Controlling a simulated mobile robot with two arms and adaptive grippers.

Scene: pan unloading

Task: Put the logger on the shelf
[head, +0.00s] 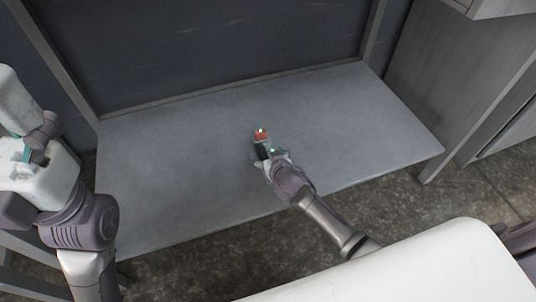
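The logger seems to be the small red-orange object with a pale spot on it (261,135), over the middle of the grey shelf surface (170,170). My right gripper (262,147) comes in from the lower right, with its dark fingers right at the near end of the logger. Whether the fingers grip the logger or only touch it is too small to tell. I also cannot tell whether the logger rests on the surface or is just above it. My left arm stands at the left edge, and I cannot make out its gripper.
The grey surface is bare around the logger on all sides. A dark back panel (210,45) in a grey frame rises behind it. A grey cabinet (440,70) stands to the right. Speckled floor (210,262) shows in front of the surface.

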